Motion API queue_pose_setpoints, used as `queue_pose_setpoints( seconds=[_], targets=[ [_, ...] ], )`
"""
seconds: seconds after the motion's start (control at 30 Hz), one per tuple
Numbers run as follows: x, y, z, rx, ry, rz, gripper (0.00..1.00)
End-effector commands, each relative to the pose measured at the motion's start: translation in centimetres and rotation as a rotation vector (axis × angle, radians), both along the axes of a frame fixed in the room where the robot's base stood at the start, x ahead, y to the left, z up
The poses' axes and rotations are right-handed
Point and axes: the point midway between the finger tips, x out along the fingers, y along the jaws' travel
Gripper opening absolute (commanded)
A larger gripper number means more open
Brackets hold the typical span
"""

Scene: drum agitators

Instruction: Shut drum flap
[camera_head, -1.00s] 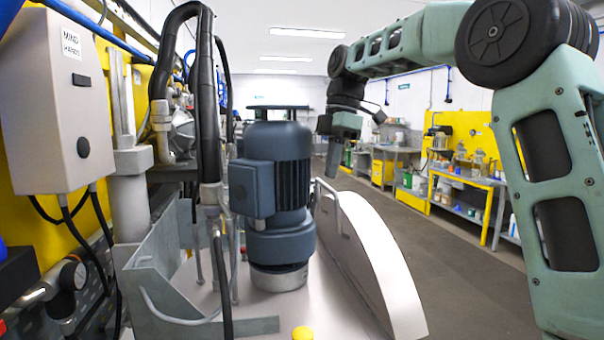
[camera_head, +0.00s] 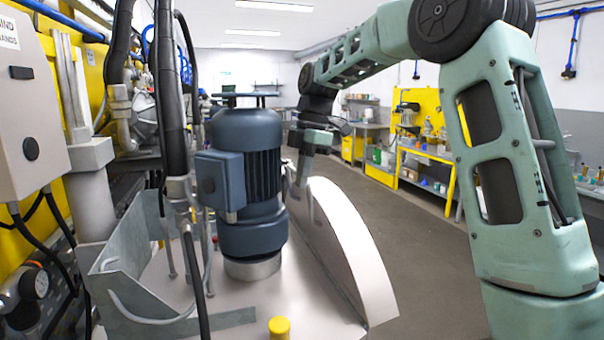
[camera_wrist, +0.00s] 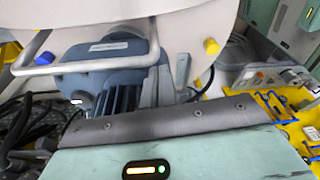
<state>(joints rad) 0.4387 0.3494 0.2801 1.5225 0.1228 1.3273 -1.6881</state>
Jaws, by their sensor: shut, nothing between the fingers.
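The drum flap (camera_head: 345,250) is a pale, half-round plate standing raised on the drum's top (camera_head: 225,310), to the right of the blue motor (camera_head: 248,180). In the wrist view its broad pale face (camera_wrist: 190,22) fills the top, with a bent bar handle (camera_wrist: 85,62) at upper left. My gripper (camera_head: 302,182) points down at the flap's far upper end, near the handle. It is shut and empty. In the wrist view its narrow fingers (camera_wrist: 168,88) show beside the motor (camera_wrist: 115,75). I cannot tell whether they touch the flap.
A yellow knob (camera_head: 279,327) stands on the drum's top in front. Hoses (camera_head: 168,100), a grey bracket (camera_head: 115,265) and a control box (camera_head: 28,110) crowd the left. Open floor (camera_head: 425,250) lies to the right, before yellow benches (camera_head: 430,160).

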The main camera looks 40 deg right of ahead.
Motion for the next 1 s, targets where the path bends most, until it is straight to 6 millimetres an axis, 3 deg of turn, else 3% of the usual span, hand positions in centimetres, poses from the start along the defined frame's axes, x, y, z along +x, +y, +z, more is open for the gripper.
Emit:
queue_pose_setpoints(
  seconds=[0.6,0.77,1.0],
  targets=[
    [-0.2,-0.6,-0.3,0.023,-0.008,-0.003,0.0],
    [-0.6,-2.6,0.0,0.086,-0.025,-0.008,0.0],
    [-1.7,-7.8,0.1,0.261,-0.076,-0.012,0.0]
  ],
)
